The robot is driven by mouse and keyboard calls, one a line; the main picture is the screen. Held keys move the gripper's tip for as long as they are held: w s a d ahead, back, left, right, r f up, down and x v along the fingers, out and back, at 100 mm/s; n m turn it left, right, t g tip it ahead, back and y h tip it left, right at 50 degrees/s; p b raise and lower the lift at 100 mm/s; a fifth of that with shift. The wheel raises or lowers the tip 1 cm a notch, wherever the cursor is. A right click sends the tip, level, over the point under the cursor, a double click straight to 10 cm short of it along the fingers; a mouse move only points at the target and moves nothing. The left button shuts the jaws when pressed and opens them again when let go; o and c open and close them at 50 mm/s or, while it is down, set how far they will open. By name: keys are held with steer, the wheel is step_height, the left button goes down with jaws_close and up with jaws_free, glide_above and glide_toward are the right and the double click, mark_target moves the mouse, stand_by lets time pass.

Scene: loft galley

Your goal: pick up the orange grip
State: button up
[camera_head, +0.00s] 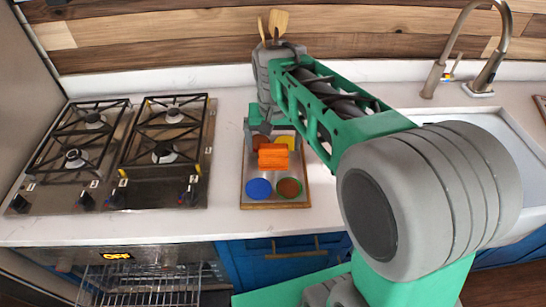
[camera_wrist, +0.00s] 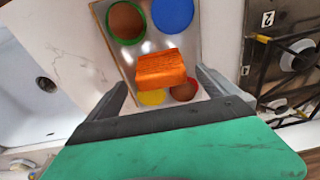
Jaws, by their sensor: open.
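The orange grip (camera_head: 273,156) is a ribbed orange block above or on a tray (camera_head: 249,200) with coloured round spots, in the middle of the counter. In the wrist view the orange grip (camera_wrist: 161,69) shows just beyond and between my fingers. My gripper (camera_wrist: 168,84) is open, with one finger to each side of the block and neither seen touching it. In the head view my gripper (camera_head: 258,130) is at the tray's far left side, partly hidden by my arm. I cannot tell the height gap between gripper and block.
The tray has a blue spot (camera_head: 258,188) and a green-ringed brown spot (camera_head: 289,187) at the front. A gas stove (camera_head: 165,150) stands to the left, a sink with a tap (camera_head: 487,72) to the right. Wooden utensils (camera_head: 278,24) stand behind. Bare counter (camera_head: 226,160) lies between tray and stove.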

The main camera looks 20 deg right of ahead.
steer(key=f, duration=0.2)
steer(key=w+f+p, duration=0.1)
steer(key=f, duration=0.2)
steer(key=shift+w+d+f, duration=0.1)
steer(key=shift+w+f, duration=0.05)
steer(key=shift+f, duration=0.15)
steer(key=c, duration=1.5)
steer(key=shift+r, duration=0.15)
step_height(320, 180, up, 18)
steer(key=shift+f+b, duration=0.1)
steer(key=shift+b, duration=0.3)
steer(key=o, duration=0.8)
steer(key=c, duration=0.8)
steer(key=shift+o, duration=0.2)
step_height(320, 180, up, 6)
steer(key=p, duration=0.6)
glide_above(273, 153)
steer(key=w, duration=0.2)
steer(key=shift+s+d, duration=0.1)
steer(key=shift+d, duration=0.15)
